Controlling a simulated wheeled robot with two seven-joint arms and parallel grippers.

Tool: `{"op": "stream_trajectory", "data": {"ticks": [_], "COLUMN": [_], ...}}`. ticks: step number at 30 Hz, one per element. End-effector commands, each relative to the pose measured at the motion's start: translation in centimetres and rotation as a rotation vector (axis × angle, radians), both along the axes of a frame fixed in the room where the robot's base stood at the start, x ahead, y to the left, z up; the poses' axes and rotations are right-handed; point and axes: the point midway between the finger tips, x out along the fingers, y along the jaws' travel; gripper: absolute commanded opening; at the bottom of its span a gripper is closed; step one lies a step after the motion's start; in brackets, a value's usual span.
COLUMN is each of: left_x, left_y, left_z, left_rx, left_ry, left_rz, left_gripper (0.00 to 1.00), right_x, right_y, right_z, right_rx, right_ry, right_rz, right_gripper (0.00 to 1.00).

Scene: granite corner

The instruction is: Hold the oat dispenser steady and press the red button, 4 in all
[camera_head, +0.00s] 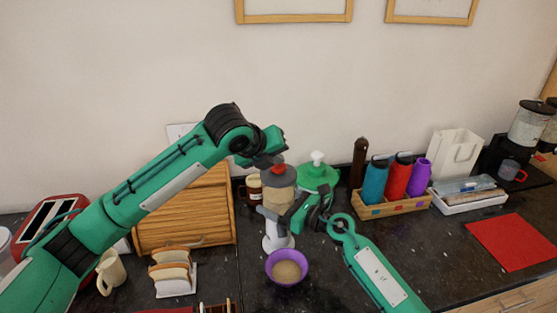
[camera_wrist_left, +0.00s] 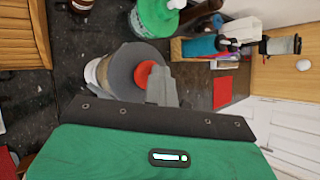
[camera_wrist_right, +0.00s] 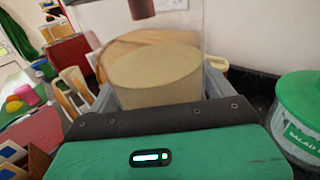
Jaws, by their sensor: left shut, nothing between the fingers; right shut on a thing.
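The oat dispenser (camera_head: 278,188) stands upright on the counter, with a clear body holding oats and a grey lid. Its red button (camera_head: 278,169) is on top; it also shows in the left wrist view (camera_wrist_left: 145,72). My left gripper (camera_head: 272,161) is shut and empty, its fingertips just at the red button; whether they touch cannot be told. My right gripper (camera_head: 288,212) is shut on the dispenser's body from the right; the oats show between its fingers in the right wrist view (camera_wrist_right: 155,75). A purple bowl (camera_head: 287,267) with oats in it sits below the dispenser.
A green-lidded salad spinner (camera_head: 318,178) stands close behind right. A wooden bread box (camera_head: 187,215) and toast rack (camera_head: 173,273) are left. A wooden crate of bottles (camera_head: 390,203) is right. A red mat (camera_head: 510,242) lies on the right counter, with bare counter before it.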

Motion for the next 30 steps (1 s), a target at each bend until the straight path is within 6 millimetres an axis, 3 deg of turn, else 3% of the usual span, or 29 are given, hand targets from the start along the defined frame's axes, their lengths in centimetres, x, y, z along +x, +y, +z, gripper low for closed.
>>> {"op": "stream_trajectory", "data": {"ticks": [15, 30], "left_x": [0.0, 0.0], "left_y": [0.0, 0.0], "left_z": [2.5, 3.4], "left_rx": [0.001, 0.0], "left_ry": [0.002, 0.0], "left_rz": [-0.001, 0.0], "left_gripper": [0.0, 0.0], "right_x": [0.0, 0.0], "right_y": [0.0, 0.0], "right_z": [0.0, 0.0], "right_rx": [0.001, 0.001], "right_ry": [-0.001, -0.001], "right_rz": [0.0, 0.0], "right_gripper": [0.38, 0.38]}}
